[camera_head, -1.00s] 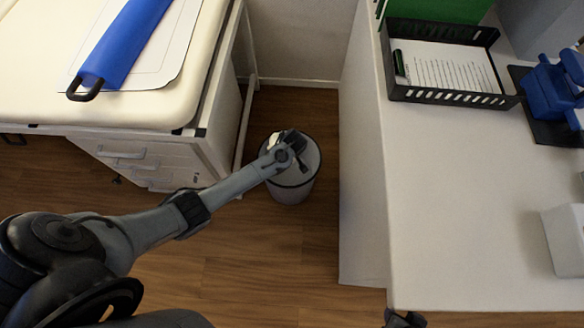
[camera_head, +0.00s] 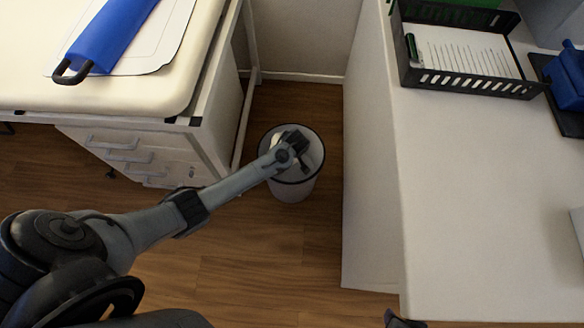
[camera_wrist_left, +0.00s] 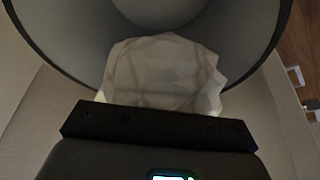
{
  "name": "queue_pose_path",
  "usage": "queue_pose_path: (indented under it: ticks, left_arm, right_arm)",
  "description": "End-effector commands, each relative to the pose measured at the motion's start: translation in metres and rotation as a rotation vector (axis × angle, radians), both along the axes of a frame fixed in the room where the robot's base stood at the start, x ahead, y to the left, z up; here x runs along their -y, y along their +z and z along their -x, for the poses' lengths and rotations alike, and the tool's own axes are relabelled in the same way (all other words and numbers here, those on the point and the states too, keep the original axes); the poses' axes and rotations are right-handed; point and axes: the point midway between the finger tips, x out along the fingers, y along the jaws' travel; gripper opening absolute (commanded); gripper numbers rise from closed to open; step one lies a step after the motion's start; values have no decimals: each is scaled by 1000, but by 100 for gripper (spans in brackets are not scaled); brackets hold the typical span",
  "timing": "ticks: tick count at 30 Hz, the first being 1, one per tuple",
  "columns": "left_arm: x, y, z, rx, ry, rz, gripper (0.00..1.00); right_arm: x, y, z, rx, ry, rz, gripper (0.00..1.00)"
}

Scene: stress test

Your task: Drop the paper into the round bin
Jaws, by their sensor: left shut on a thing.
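The round bin (camera_head: 293,190) is grey with a dark rim and stands on the wooden floor between the two tables. My left gripper (camera_head: 292,146) is over the bin's opening in the head view. In the left wrist view my left gripper (camera_wrist_left: 160,112) is shut on the paper (camera_wrist_left: 163,72), a crumpled whitish ball. The paper is in front of the bin's open mouth (camera_wrist_left: 237,40) there. In the head view only a small pale bit of the paper shows beside the gripper. My right gripper (camera_head: 402,318) shows only as a dark piece at the bottom edge, its jaws not readable.
A white desk (camera_head: 480,200) stands right, carrying a black paper tray (camera_head: 470,86). Bare floor (camera_head: 250,260) lies in front of the bin.

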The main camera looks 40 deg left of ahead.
Motion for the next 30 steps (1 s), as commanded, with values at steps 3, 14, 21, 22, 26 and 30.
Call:
queue_pose_path:
  ticks: [3,14,21,22,26,30]
  left_arm:
    - [0,0,0,0,0,0,23]
    - [0,0,0,0,0,0,45]
    - [3,12,2,0,-1,0,45]
    - [4,15,2,0,-1,0,45]
    - [11,35,6,0,-2,0,45]
    - [19,59,10,0,-1,0,45]
  right_arm:
    - [0,1,0,1,-1,-1,43]
    - [0,1,0,2,-1,-2,43]
    - [0,11,0,2,1,1,43]
    - [0,13,0,2,1,1,43]
    - [1,29,0,2,2,4,43]
    - [1,46,0,2,4,5,43]
